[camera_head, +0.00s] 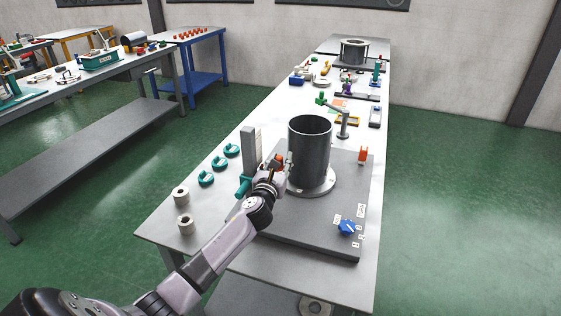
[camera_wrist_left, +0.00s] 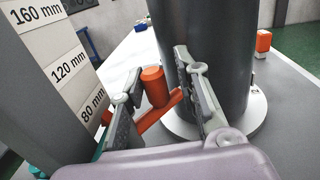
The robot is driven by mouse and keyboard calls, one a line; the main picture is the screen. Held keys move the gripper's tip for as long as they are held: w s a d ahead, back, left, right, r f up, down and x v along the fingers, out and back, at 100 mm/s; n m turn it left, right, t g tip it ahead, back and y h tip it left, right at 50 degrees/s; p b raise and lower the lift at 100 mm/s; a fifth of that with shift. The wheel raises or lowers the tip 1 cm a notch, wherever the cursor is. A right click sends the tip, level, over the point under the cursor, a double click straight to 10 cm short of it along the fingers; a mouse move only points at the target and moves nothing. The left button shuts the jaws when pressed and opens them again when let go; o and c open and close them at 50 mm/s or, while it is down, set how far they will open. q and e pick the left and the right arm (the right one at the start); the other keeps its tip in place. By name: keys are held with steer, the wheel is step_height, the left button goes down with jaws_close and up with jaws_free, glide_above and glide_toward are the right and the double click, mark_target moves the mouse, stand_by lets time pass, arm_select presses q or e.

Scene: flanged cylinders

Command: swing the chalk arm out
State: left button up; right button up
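The orange chalk arm (camera_wrist_left: 157,110), with an upright round knob, reaches from beside the grey post (camera_head: 250,150) toward the dark flanged cylinder (camera_head: 310,148). Its orange also shows in the head view (camera_head: 276,161), partly hidden by my gripper. The post carries labels for 80, 120 and 160 mm in the left wrist view (camera_wrist_left: 60,60). My left gripper (camera_head: 272,178) is open, with its fingers on either side of the orange knob and gaps showing. Its right finger is close to the cylinder wall. The cylinder stands upright on its pale flange (camera_head: 318,188). My right gripper is out of view.
The dark base plate (camera_head: 300,232) carries a blue knob (camera_head: 347,227) and an orange block (camera_head: 362,155). A teal handle (camera_head: 243,186) is by the post.

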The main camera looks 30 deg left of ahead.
arm_select(q)
steer(key=shift+o, duration=0.8)
steer(key=v, duration=1.2)
steer(key=shift+c, duration=0.2)
